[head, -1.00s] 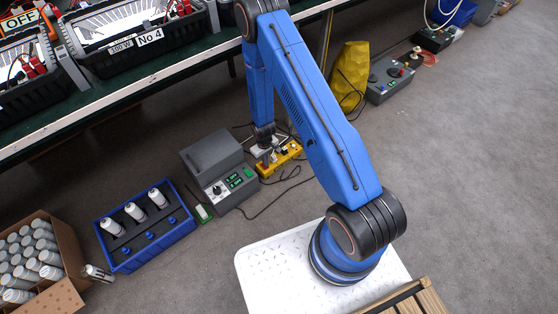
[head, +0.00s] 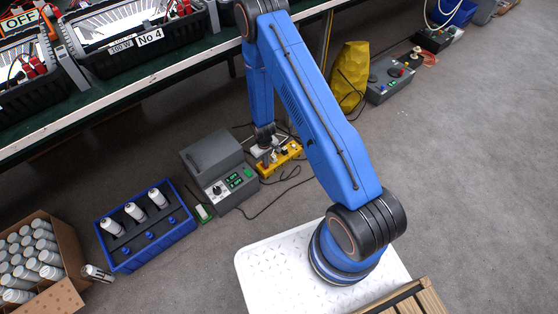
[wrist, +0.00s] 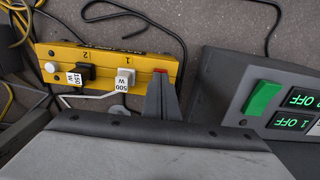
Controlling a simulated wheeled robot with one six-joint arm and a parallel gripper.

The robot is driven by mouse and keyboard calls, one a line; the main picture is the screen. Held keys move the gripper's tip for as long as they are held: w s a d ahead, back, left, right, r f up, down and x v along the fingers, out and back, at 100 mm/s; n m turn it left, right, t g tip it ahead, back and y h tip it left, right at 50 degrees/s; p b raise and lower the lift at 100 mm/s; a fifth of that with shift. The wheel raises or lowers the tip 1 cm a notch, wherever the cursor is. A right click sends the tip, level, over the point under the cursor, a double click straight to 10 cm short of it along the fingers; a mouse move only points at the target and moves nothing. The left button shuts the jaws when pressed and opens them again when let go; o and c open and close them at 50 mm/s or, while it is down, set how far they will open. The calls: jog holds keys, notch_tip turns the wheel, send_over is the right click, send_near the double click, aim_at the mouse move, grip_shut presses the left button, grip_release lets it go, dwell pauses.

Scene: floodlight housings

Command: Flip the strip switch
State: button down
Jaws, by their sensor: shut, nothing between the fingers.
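The yellow power strip (head: 290,155) lies on the floor beside a grey box, and it also shows in the wrist view (wrist: 107,60). In the wrist view a black plug marked 150 W (wrist: 82,69) and a white plug marked 500 W (wrist: 124,79) sit in its sockets. A small red switch (wrist: 160,71) shows at the strip's right end, partly hidden. My gripper (wrist: 161,84) is shut and empty, its tips right at the red switch. I cannot tell whether they touch it. In the head view my gripper (head: 265,157) is down at the strip.
The grey box (head: 219,165) has a green button and a lit display; in the wrist view the display (wrist: 292,122) reads OFF on two lines. Black cables run over the floor around the strip. A blue crate (head: 150,262) and a yellow bag (head: 351,75) stand apart.

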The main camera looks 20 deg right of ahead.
jog(key=shift+f, duration=0.6)
dwell(0.4)
notch_tip(320, 180, up, 7)
dwell(1.1)
dwell(0.4)
